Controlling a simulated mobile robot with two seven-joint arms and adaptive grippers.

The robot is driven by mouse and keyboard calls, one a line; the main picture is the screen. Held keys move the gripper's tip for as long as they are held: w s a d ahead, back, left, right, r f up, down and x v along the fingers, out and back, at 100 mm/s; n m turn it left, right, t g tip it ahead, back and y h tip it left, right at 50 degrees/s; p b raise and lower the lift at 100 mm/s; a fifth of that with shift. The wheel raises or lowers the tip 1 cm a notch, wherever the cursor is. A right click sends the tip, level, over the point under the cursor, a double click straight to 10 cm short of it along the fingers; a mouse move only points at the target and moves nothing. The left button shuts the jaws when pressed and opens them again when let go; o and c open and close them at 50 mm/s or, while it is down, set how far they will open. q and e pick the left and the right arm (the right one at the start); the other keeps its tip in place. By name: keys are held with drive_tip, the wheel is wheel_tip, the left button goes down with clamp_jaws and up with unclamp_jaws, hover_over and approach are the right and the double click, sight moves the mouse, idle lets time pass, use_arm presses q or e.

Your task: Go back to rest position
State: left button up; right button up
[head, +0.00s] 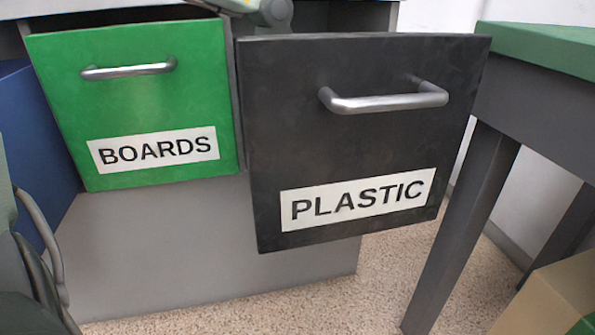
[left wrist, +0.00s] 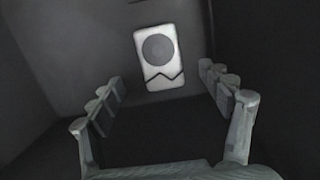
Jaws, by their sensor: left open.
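My left gripper (left wrist: 160,78) is open in the left wrist view, with its two fingers apart and nothing between them. It points into a dark grey, box-like space. A white piece (left wrist: 159,57) with a grey disc and a jagged black line lies ahead of the fingertips, apart from them. In the head view, a grey part of an arm shows at the top edge, above the drawers; its gripper is hidden there. I cannot see my right gripper.
The black PLASTIC drawer (head: 365,140) is pulled out, further than the green BOARDS drawer (head: 135,105). A grey table with a green top (head: 550,50) stands at right. A cardboard-coloured box (head: 550,300) sits at lower right. Speckled floor (head: 300,300) shows below.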

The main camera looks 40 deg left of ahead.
use_arm(q)
wheel_tip(320, 180, up, 6)
drive_tip(key=shift+s+a, duration=0.25)
drive_tip(key=shift+s, duration=0.1)
